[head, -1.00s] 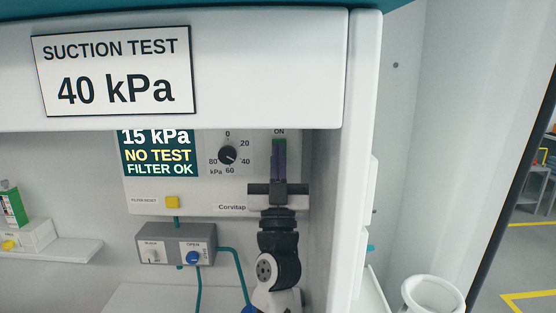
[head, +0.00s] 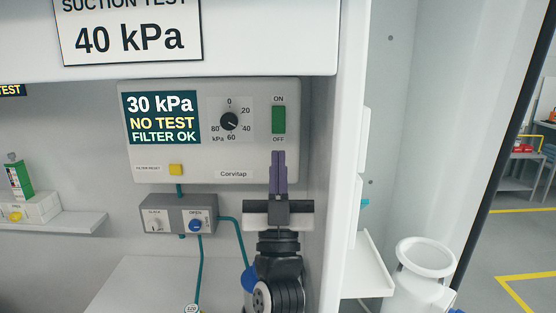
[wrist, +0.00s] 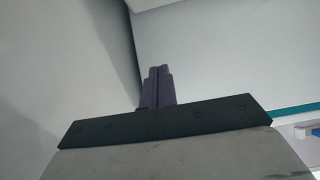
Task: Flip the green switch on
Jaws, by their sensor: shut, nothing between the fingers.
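The green switch (head: 278,120) is on the right side of the white Corvitap panel (head: 215,172), between the labels ON above and OFF below. In the head view it is fully uncovered. Which way it is tipped is too small to tell. My gripper (head: 278,154) is shut and empty, its purple fingers pointing up, with the tips a little below the OFF label in the picture. The wrist view shows the shut fingers (wrist: 157,70) against pale walls; the switch is not seen there. The display (head: 161,117) reads 30 kPa, NO TEST, FILTER OK.
A black dial (head: 229,121) and a yellow button (head: 176,169) are on the panel. A grey valve box (head: 178,214) with a blue knob hangs below, with teal hoses. A side wall (head: 322,150) stands close right of my gripper. A sign (head: 130,35) reads 40 kPa.

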